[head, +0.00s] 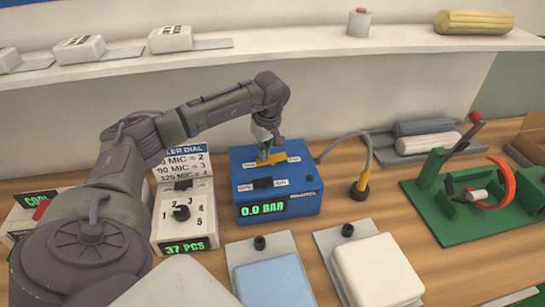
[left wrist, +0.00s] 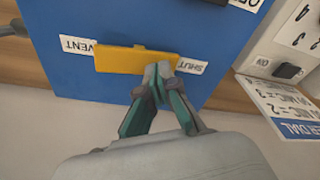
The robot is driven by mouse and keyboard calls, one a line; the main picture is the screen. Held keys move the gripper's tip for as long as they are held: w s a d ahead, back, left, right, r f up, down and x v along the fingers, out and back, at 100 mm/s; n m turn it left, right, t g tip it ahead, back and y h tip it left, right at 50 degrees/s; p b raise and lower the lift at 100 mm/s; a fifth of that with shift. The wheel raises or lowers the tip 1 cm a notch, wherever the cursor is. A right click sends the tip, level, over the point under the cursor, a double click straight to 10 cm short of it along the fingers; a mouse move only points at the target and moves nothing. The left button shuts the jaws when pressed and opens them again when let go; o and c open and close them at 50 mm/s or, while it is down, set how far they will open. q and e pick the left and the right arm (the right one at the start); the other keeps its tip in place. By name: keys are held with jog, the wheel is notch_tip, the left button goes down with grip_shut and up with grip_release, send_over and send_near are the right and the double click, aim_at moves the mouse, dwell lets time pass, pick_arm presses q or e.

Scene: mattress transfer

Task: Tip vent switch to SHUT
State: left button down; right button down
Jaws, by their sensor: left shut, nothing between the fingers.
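The vent switch is a yellow rocker (head: 273,158) on top of a blue box (head: 300,188) whose display reads 0.0 BAR. The wrist view shows the yellow rocker (left wrist: 118,59) between a VENT label (left wrist: 78,45) and a SHUT label (left wrist: 191,66). My left gripper (head: 264,152) is above the rocker with fingers pointing down. In the left wrist view its closed fingertips (left wrist: 159,72) overlap the rocker's end nearest SHUT. They hold nothing. I cannot tell whether they touch it or which way it is tipped. My right gripper is not in view.
Blue (head: 268,283) and white (head: 378,270) pads lie in front. A green fixture (head: 440,205) stands at right.

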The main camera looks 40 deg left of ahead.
pick_arm(q)
notch_tip(320, 180, up, 7)
jog(key=p, duration=0.4)
jog(key=shift+f, duration=0.15)
dwell(0.5)
